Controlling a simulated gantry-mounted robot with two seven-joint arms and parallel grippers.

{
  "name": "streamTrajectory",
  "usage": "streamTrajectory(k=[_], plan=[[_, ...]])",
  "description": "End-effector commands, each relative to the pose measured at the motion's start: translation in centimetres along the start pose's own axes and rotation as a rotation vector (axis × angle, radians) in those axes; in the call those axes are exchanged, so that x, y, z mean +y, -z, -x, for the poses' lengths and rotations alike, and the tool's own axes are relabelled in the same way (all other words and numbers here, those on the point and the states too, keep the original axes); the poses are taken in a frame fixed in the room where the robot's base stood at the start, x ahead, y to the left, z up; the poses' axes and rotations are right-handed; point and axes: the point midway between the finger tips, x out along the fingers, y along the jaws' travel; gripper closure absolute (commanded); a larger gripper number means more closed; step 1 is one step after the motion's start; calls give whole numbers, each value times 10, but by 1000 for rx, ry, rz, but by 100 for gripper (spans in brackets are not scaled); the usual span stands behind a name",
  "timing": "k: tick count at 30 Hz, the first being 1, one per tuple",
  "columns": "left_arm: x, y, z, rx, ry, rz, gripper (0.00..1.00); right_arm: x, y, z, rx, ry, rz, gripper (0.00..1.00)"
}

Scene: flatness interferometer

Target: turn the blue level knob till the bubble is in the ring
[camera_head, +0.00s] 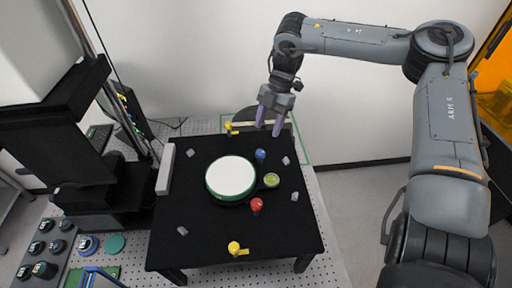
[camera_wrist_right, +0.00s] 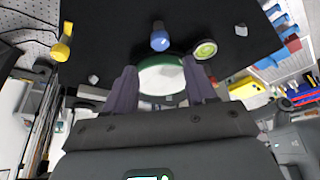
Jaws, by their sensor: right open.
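The blue level knob (camera_head: 260,155) stands on the black table beside the white round plate with a green rim (camera_head: 231,176). The round bubble level (camera_head: 271,180), yellow-green with a dark ring, sits just right of the plate; its bubble is too small to place. A red knob (camera_head: 256,204) is below it. My right gripper (camera_head: 270,129) is open and empty above the table's far edge, beyond the blue knob and apart from it. In the right wrist view the blue knob (camera_wrist_right: 160,38) and the level (camera_wrist_right: 205,49) show beyond the open fingers (camera_wrist_right: 161,88). My left gripper is not in view.
Yellow clamps stand at the table's far edge (camera_head: 232,129) and near edge (camera_head: 235,248). Small grey blocks (camera_head: 286,160) dot the black tabletop (camera_head: 200,236). A pale bar (camera_head: 166,170) and a dark column stand at the left. The near tabletop is mostly clear.

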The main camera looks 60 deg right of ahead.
Motion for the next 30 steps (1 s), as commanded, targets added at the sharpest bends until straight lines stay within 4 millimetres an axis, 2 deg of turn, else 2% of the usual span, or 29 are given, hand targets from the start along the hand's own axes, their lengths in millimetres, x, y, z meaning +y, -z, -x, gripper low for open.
streamTrajectory(k=[9, 15, 21, 30], plan=[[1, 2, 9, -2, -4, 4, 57, -1, 0, -53, 2, 5, -2, 44], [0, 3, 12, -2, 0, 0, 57, -1, 0, -76, 0, 2, -1, 44], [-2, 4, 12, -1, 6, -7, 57, 0, 0, -87, 1, 1, -1, 44], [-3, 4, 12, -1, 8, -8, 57, 0, 0, -88, 1, -1, -1, 44]])
